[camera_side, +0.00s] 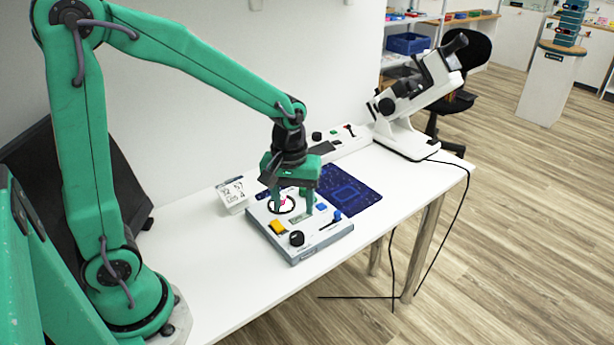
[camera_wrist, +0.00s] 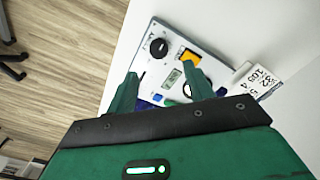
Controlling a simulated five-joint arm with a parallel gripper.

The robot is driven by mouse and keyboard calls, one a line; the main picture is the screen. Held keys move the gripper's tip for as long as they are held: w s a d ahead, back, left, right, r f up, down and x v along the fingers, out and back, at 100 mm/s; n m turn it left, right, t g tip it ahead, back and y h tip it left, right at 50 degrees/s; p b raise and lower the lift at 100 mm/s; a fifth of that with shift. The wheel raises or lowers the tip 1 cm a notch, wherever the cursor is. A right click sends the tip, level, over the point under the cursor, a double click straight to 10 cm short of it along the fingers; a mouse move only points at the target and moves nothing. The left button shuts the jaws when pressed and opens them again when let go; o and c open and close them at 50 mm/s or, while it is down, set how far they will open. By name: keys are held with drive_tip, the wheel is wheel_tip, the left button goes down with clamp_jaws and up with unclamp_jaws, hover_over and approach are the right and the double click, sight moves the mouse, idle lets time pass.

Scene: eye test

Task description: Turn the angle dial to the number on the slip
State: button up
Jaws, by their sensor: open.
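A light panel box (camera_side: 318,241) lies on the white table, with a black round knob (camera_side: 297,238) at its front corner. A black ring-shaped dial (camera_side: 283,203) is at its rear left, partly hidden by my gripper. I cannot tell which is the angle dial. A white slip (camera_side: 232,194) with several printed numbers stands left of the panel; it also shows in the wrist view (camera_wrist: 257,80). The numbers are too small to read surely. My gripper (camera_side: 293,206) is open above the panel, its fingers apart and empty. The knob shows beyond the fingertips in the wrist view (camera_wrist: 159,47).
The panel also bears a yellow button (camera_side: 277,227), a blue button (camera_side: 322,206), a blue-handled slider (camera_side: 337,215) and a small display (camera_wrist: 173,77). A dark blue mat (camera_side: 352,190) lies behind it. The table's front is clear.

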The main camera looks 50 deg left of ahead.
sight(297, 235)
drive_tip(key=shift+w+f, duration=0.3)
drive_tip(key=shift+f, duration=0.45)
drive_tip(key=shift+f, duration=3.85)
drive_tip(key=c, duration=1)
